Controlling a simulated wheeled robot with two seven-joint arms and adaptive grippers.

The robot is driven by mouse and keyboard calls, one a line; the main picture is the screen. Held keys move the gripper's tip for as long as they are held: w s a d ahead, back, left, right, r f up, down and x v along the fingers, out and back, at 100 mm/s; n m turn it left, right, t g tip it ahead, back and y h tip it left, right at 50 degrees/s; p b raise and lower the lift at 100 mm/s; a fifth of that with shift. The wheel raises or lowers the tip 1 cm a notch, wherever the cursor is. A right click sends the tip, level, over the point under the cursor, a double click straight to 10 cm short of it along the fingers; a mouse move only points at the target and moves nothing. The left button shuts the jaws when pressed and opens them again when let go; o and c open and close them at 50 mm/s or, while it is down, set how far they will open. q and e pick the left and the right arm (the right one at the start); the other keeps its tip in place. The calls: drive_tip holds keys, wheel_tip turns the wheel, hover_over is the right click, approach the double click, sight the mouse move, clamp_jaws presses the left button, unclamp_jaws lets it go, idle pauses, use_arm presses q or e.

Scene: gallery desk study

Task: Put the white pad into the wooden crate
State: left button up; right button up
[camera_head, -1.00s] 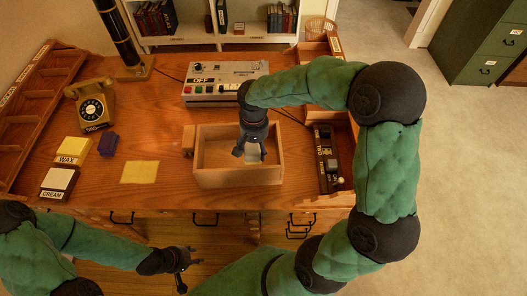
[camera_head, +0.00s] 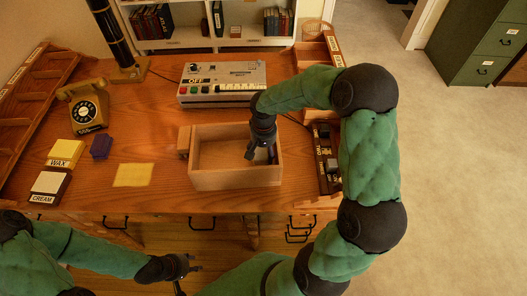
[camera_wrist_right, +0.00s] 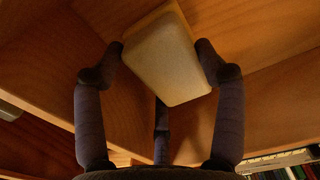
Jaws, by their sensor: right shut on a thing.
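The white pad (camera_wrist_right: 163,60), pale with a wood-coloured edge, is held between the dark fingers of my right gripper in the right wrist view. In the head view, my right gripper (camera_head: 260,150) points down at the right part of the wooden crate (camera_head: 236,181), its fingers over or inside the opening. The pad is hidden there by the gripper, so I cannot tell whether it touches the crate floor. My left gripper (camera_head: 186,272) is open and empty, low in front of the desk.
Left of the crate lie a yellow sheet (camera_head: 133,175), a CREAM block (camera_head: 48,185), a yellow WAX block (camera_head: 65,153) and a purple block (camera_head: 101,146). A button console (camera_head: 222,83) stands behind the crate. A dark narrow tray (camera_head: 326,160) is at its right.

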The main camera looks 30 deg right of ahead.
sight(264, 151)
drive_tip(key=shift+f, duration=0.15)
drive_tip(key=o, duration=1)
drive_tip(key=shift+r, duration=0.2)
drive_tip(key=shift+r, duration=0.3)
wheel_tip(264, 151, up, 12)
drive_tip(key=p, duration=0.4)
drive_tip(key=shift+f, duration=0.25)
